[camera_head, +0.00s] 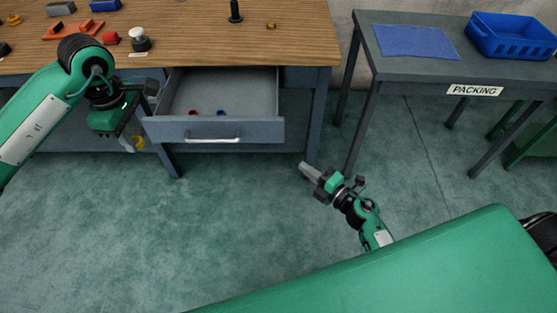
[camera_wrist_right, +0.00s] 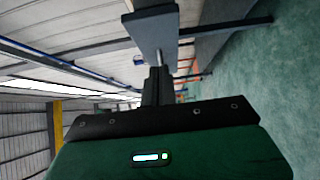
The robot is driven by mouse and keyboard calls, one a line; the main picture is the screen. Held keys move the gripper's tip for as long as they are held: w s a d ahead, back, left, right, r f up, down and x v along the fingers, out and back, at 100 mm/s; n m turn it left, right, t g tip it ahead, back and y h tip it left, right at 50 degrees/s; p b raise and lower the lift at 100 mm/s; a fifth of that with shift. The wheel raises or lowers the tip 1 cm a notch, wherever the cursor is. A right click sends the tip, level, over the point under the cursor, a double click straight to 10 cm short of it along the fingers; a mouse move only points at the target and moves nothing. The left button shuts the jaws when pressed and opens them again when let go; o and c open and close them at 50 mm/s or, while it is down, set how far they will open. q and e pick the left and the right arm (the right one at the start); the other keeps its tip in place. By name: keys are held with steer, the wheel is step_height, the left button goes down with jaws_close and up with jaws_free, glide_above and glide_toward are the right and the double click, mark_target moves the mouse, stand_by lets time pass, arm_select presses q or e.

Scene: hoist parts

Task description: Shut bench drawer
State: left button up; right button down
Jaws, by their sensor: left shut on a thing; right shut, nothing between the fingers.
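The bench drawer (camera_head: 222,130) is pulled out from under the wooden-topped bench. Its front has a pale bar handle (camera_head: 213,140), and a small red part (camera_head: 193,112) and a blue part (camera_head: 221,113) lie inside. My left gripper (camera_head: 128,145) points down just left of the drawer front, apart from the handle.
The bench top (camera_head: 200,40) carries several parts, including an orange tray (camera_head: 80,31) and a black post (camera_head: 235,12). A grey packing table (camera_head: 420,70) with a blue mat (camera_head: 415,41) and blue crate (camera_head: 510,37) stands right. The floor before the drawer is clear.

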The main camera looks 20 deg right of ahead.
glide_toward(277, 135)
steer(key=a, duration=0.4)
steer(key=shift+w+d+p, duration=0.2)
steer(key=shift+w+d, duration=0.05)
steer(key=shift+w, duration=1.05)
steer(key=shift+w+d+p, duration=0.15)
steer(key=shift+w+d, duration=0.1)
steer(key=shift+w, duration=1.1)
steer(key=shift+w, duration=0.1)
